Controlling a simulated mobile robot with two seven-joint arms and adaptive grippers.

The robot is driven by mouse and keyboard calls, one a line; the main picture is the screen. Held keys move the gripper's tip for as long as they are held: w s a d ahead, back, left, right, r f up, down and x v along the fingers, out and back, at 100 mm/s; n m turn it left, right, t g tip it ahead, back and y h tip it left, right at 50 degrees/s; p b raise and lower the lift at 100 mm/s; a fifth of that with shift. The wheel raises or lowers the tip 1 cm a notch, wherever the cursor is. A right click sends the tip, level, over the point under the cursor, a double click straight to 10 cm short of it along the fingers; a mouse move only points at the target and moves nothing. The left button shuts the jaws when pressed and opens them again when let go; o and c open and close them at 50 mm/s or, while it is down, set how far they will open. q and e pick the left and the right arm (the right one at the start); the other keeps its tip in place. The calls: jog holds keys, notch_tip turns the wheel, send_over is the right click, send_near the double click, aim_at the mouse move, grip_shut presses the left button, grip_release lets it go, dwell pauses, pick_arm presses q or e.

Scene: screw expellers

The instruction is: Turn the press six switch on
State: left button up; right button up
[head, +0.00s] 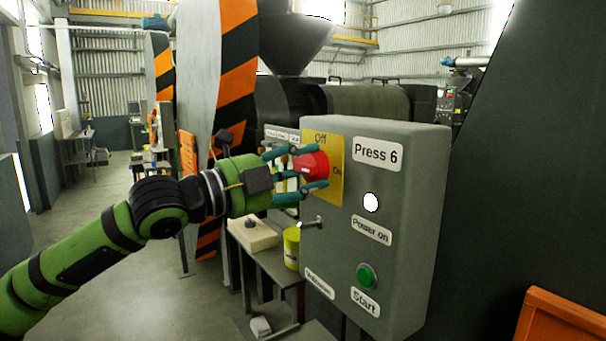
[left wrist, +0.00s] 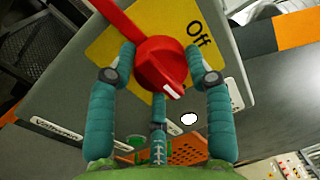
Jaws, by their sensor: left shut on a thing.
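The grey control box labelled "Press 6" (head: 415,195) fills the middle right of the head view. Its red rotary switch (head: 313,165) sits on a yellow plate (head: 336,185) marked "Off" at the top and "On" at the right. My left gripper (head: 312,168) has its teal fingers around the red knob. In the left wrist view the fingers are closed about the red switch (left wrist: 162,66), and its white mark points away from "Off" on the yellow plate (left wrist: 115,48). I cannot tell exactly which setting the mark meets. My right gripper is not in view.
Below the switch, the box has a small lever (head: 312,223), a white "Power on" lamp (head: 371,202) and a green Start button (head: 366,276). A bench with a yellow can (head: 291,248) stands behind the box. Open floor lies left.

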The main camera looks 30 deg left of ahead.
pick_arm(q)
jog(key=shift+a+r+m, duration=0.1)
jog(key=shift+m, duration=0.3)
jog(key=o, duration=1.2)
jog(key=shift+c, duration=0.2)
jog(key=shift+s+a, duration=0.15)
jog(key=shift+s, duration=0.35)
jog(key=v, duration=1.1)
jog(key=shift+w, duration=0.1)
